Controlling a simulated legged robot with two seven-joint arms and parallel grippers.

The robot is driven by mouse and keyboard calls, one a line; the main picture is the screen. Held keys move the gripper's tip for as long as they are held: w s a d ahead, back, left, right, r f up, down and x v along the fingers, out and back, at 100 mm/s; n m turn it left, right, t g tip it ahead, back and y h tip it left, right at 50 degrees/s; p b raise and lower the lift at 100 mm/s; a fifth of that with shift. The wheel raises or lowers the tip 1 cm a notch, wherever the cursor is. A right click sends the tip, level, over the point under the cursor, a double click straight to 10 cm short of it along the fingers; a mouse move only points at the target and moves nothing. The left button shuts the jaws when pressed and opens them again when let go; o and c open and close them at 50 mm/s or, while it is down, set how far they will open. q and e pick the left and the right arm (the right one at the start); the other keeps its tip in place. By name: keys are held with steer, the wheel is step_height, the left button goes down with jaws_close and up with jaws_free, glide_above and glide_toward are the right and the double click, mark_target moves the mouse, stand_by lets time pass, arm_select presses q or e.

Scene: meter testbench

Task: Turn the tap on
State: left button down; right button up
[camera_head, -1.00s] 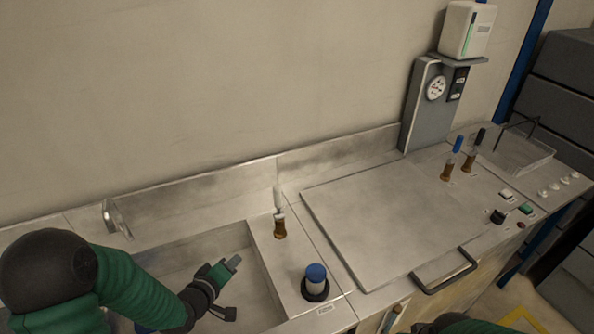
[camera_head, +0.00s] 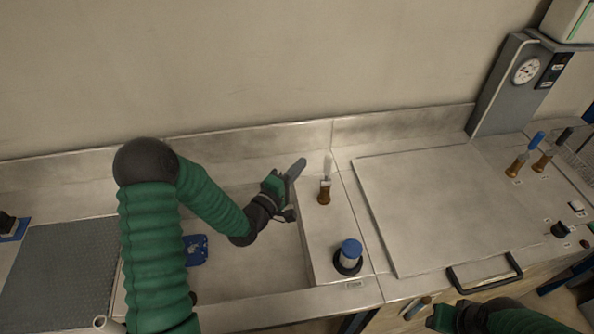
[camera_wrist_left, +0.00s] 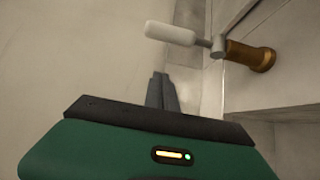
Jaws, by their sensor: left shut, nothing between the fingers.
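The tap is a brass valve (camera_head: 324,193) with a white lever handle (camera_head: 327,167) on the steel ledge right of the sink. The handle points up in the head view. In the left wrist view, the white handle (camera_wrist_left: 170,33) reaches left from the brass body (camera_wrist_left: 248,55). My left gripper (camera_head: 297,168) is shut and empty, just left of the handle. In the wrist view, its fingertips (camera_wrist_left: 160,82) sit below the handle with a visible gap. My right gripper (camera_head: 440,318) shows only partly at the bottom edge; its fingers are not clear.
The sink (camera_head: 240,282) lies under my left arm, with a blue item (camera_head: 195,249) in it. A blue-capped knob (camera_head: 350,253) stands in front of the tap. A flat steel cover (camera_head: 440,205) lies right, with blue-handled (camera_head: 525,155) and black-handled (camera_head: 553,148) valves beyond.

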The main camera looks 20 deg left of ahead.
mark_target(327, 171)
arm_select(q)
steer(key=w+d, duration=0.1)
steer(key=w+d+p, duration=0.1)
steer(key=d, duration=0.1)
steer(key=w+d, duration=0.1)
steer(key=shift+d+r+p, duration=0.1)
steer(key=shift+d+p, duration=0.15)
steer(key=shift+p, duration=0.15)
steer(key=shift+w+a, duration=0.1)
